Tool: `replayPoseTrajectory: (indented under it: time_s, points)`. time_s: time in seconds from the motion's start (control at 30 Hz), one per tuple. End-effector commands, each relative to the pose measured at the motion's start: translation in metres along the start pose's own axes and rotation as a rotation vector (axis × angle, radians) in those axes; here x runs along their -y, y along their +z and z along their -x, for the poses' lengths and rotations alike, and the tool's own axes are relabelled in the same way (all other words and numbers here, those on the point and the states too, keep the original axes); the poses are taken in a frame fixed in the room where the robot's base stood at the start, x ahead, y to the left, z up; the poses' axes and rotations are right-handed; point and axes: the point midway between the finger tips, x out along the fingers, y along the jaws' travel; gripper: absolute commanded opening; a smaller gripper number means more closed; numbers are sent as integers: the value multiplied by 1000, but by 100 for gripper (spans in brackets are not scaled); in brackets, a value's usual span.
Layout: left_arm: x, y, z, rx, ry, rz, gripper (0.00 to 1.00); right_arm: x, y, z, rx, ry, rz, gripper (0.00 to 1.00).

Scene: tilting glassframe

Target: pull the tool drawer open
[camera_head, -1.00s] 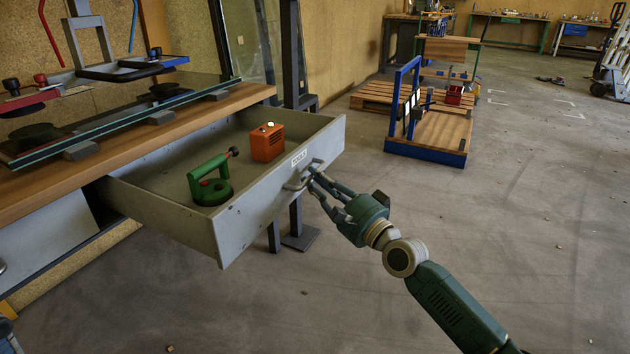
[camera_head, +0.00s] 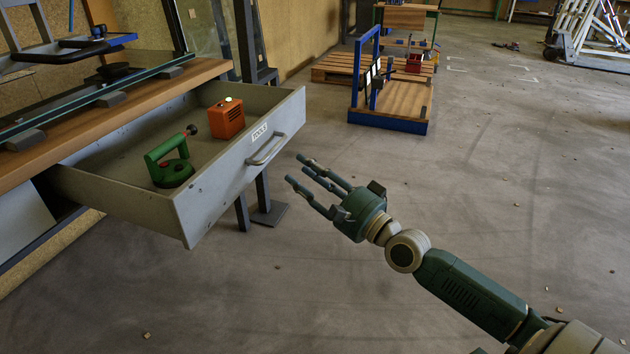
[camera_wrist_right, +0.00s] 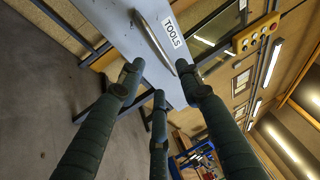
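The grey tool drawer (camera_head: 230,178) stands pulled out from under the wooden workbench in the head view, its inside showing. Its front carries a TOOLS label (camera_head: 258,132) and a bar handle (camera_head: 266,150). A green suction lifter (camera_head: 170,163) and an orange box (camera_head: 227,118) lie inside. My right gripper (camera_head: 303,183) is open and empty, to the right of the handle and apart from it. In the right wrist view the handle (camera_wrist_right: 155,42) shows beyond the spread fingers (camera_wrist_right: 160,85). My left gripper is not in view.
The workbench top (camera_head: 120,122) lies above the drawer, with a long glass edge strip on it. A blue-framed wooden cart (camera_head: 395,112) stands behind, near a pallet (camera_head: 345,67). The floor to the right is mostly clear.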

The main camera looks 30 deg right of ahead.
Motion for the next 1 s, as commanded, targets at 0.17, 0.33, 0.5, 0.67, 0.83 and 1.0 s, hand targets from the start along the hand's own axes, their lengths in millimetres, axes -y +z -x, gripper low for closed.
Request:
replayPoseTrajectory:
  time_s: [0.17,0.33,0.5,0.67,0.83,1.0]
  points:
    - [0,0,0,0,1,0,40,-1,0,23,1,3,0,35]
    - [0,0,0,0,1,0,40,0,1,32,2,2,-1,35]
    - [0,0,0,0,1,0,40,1,1,33,1,-1,-2,35]
    - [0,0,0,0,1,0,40,0,0,33,1,-1,-2,35]
    - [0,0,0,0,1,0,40,0,0,33,1,-1,-1,35]
    - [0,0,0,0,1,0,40,2,10,35,2,-29,41,35]
